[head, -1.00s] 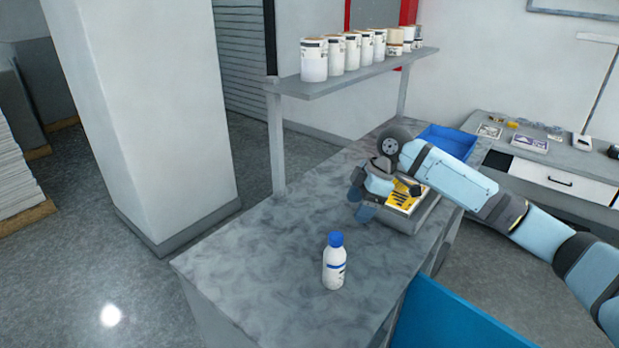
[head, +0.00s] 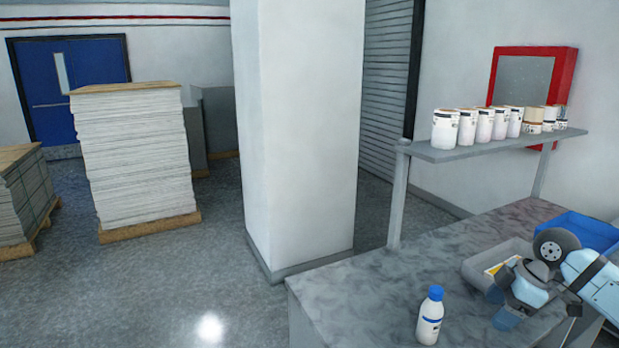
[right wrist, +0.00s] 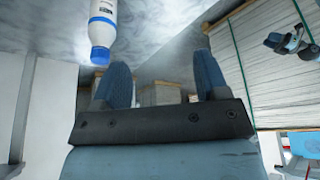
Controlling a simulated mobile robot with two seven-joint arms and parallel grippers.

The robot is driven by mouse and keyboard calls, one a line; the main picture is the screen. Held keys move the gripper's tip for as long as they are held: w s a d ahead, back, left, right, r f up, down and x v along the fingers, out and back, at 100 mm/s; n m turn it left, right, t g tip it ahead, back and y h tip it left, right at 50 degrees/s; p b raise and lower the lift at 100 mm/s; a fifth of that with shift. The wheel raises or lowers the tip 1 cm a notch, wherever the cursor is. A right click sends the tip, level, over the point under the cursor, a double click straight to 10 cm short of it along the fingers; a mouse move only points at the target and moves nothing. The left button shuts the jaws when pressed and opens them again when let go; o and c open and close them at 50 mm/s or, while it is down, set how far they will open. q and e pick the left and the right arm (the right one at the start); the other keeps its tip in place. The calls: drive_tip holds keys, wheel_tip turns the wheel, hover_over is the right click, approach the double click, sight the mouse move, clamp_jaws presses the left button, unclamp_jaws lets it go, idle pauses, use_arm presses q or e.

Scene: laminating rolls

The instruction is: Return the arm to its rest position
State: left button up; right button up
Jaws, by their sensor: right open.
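My right gripper (head: 507,305) is at the lower right of the head view, over the grey worktop (head: 375,292), with my right arm coming in from the right edge. In the right wrist view its two blue fingers (right wrist: 162,85) are spread apart with nothing between them. A white bottle with a blue cap (head: 430,318) stands upright on the worktop, to the left of the gripper and apart from it. The bottle also shows in the right wrist view (right wrist: 103,25), cap downward in the picture, beyond the left finger. My left gripper does not show in the head view.
A grey tray (head: 473,266) and a blue bin (head: 590,229) lie behind my right gripper. A shelf (head: 470,151) with several white tins stands above the worktop. A white pillar (head: 300,130) and a paper stack (head: 130,160) stand left; the floor between is clear.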

drive_tip(key=s+a+f+m+t, duration=0.1)
drive_tip(key=a+f, duration=0.3)
drive_tip(key=f, duration=0.2)
drive_tip(key=s+a+f+m+t, duration=0.1)
drive_tip(key=s+a+f, duration=0.1)
drive_tip(key=a+f, duration=0.2)
drive_tip(key=s+a+f+m+t, duration=0.1)
drive_tip(key=a+f, duration=0.3)
drive_tip(key=f, duration=0.5)
drive_tip(key=shift+s+a+m+y, duration=0.15)
drive_tip(key=shift+s+m+y, duration=0.2)
drive_tip(key=shift+s, duration=0.2)
drive_tip(key=s+a+f+m+t+h, duration=0.1)
drive_tip(key=s+a+f+m+t, duration=0.2)
drive_tip(key=s, duration=0.7)
drive_tip(key=s+a+f+m+t, duration=0.3)
drive_tip(key=s+a+f, duration=0.3)
drive_tip(key=s, duration=0.4)
drive_tip(key=shift+s+a+f+m+h, duration=0.25)
drive_tip(key=shift+s+f+m+h, duration=0.05)
drive_tip(key=shift+m+h, duration=0.05)
